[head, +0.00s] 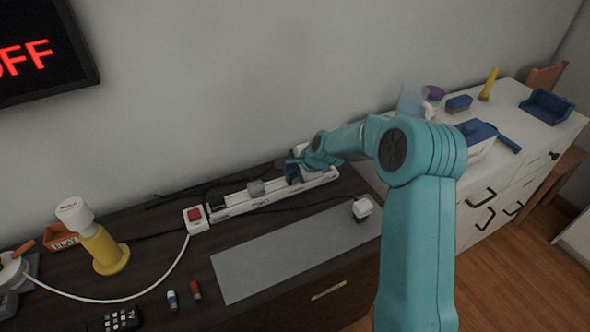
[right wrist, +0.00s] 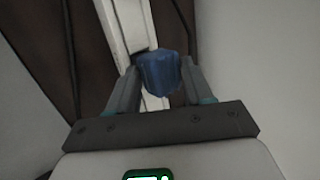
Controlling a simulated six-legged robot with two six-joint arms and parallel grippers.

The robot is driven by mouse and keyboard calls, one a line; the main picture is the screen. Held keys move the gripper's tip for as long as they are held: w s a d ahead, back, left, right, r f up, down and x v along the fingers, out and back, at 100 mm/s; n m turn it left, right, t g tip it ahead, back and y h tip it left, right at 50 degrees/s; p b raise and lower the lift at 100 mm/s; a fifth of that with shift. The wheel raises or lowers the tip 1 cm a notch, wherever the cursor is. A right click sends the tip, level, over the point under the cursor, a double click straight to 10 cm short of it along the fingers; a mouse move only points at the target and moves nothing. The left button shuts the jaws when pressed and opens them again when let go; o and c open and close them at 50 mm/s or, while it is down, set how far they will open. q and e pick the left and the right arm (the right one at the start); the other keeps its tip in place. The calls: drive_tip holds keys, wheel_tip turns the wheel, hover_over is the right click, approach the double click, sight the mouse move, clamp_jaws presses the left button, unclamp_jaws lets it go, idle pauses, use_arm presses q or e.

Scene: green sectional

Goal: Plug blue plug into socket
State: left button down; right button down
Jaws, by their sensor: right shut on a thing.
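The blue plug (right wrist: 160,72) is between the two fingers of my right gripper (right wrist: 163,85), which is shut on it. In the head view the blue plug (head: 292,172) shows small and dark at the right part of the white power strip (head: 240,204), partly hidden by my gripper (head: 298,165). In the right wrist view the plug is over the white strip (right wrist: 124,25). I cannot tell whether it is seated in a socket or just above it. My left gripper is not in view.
A red switch box (head: 196,217) sits at the strip's left end. A grey mat (head: 290,255) lies in front, with a white plug-like block (head: 362,209) near its right end. A white cabinet (head: 500,165) is at right. The wall is close behind.

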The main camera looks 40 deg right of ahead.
drive_tip(key=shift+f, duration=0.4)
drive_tip(key=shift+c, duration=2.3)
unclamp_jaws()
drive_tip(key=shift+r, duration=0.1)
drive_tip(key=shift+o, duration=0.4)
drive_tip(key=shift+a, duration=0.1)
drive_tip(key=shift+s+f, duration=0.15)
drive_tip(key=shift+f, duration=0.05)
drive_tip(key=v, duration=1.6)
drive_tip(key=shift+r+p, duration=0.35)
drive_tip(key=shift+r, duration=0.15)
